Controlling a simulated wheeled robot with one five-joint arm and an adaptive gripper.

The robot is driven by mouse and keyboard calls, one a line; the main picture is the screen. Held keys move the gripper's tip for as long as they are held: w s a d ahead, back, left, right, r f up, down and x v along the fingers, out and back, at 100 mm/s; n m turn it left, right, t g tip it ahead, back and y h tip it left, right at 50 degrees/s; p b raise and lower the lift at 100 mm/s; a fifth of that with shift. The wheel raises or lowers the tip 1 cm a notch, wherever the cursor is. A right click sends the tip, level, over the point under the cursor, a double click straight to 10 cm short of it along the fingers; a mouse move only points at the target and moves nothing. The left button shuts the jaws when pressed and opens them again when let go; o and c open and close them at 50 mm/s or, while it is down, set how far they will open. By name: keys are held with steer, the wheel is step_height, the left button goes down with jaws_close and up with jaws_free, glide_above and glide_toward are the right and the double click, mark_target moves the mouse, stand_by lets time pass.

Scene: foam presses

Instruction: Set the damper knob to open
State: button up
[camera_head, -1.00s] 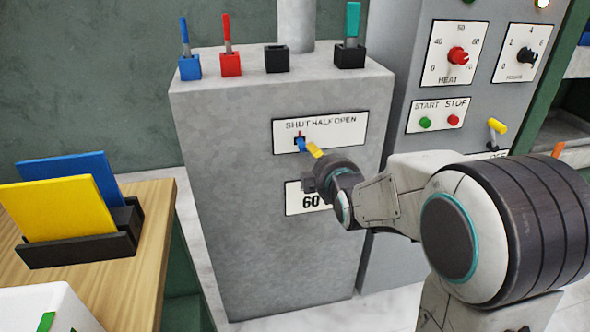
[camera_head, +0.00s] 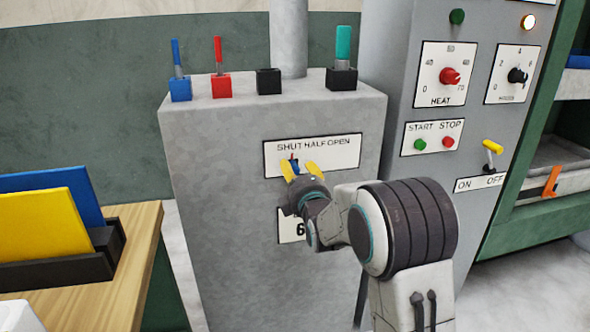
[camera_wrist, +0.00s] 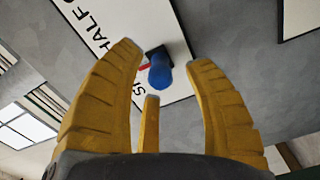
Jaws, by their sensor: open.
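The damper knob (camera_head: 293,163) is small and blue, on a white plate (camera_head: 345,156) marked SHUT, HALF, OPEN from left to right on the grey cabinet front. It sits under the word SHUT, with a small red mark beside it on the SHUT side. In the wrist view the blue knob (camera_wrist: 160,72) shows on a dark square base. My gripper (camera_head: 300,169) is open, its yellow fingers either side of the knob. In the wrist view my gripper (camera_wrist: 163,56) has its fingertips spread around the knob, with visible gaps.
A lower number plate (camera_head: 288,228) is partly hidden by my gripper. Tools in blocks (camera_head: 222,86) stand on the cabinet top. At right is a panel with a red heat knob (camera_head: 450,76) and a yellow lever (camera_head: 492,147). A wooden table (camera_head: 140,225) stands at left.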

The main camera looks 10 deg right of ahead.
steer(key=shift+w, duration=0.85)
jaws_close()
